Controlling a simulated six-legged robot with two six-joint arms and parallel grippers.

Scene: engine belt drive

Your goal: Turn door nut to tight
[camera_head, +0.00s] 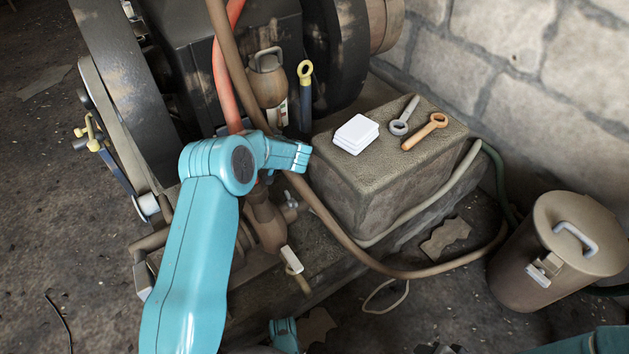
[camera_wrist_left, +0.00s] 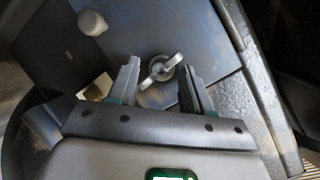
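The door nut (camera_wrist_left: 160,70) is a grey wing nut on a dark metal door plate (camera_wrist_left: 150,35) in the left wrist view. Its wings lie at a slant, one up to the right and one down to the left. My left gripper (camera_wrist_left: 158,66) is open, with one finger on each side of the nut and a visible gap on both sides. Its depth relative to the nut is hard to judge. In the head view my teal left arm reaches to the engine, and its fingers cannot be made out. A dark part, perhaps my right gripper (camera_head: 440,348), shows at the bottom edge.
A stone block (camera_head: 385,180) carries a white stack (camera_head: 356,134), a grey wrench (camera_head: 403,117) and an orange wrench (camera_head: 425,132). A lidded brown bin (camera_head: 543,260) stands right. Hoses cross the engine front and floor. A pale knob (camera_wrist_left: 92,22) sits upper left of the nut.

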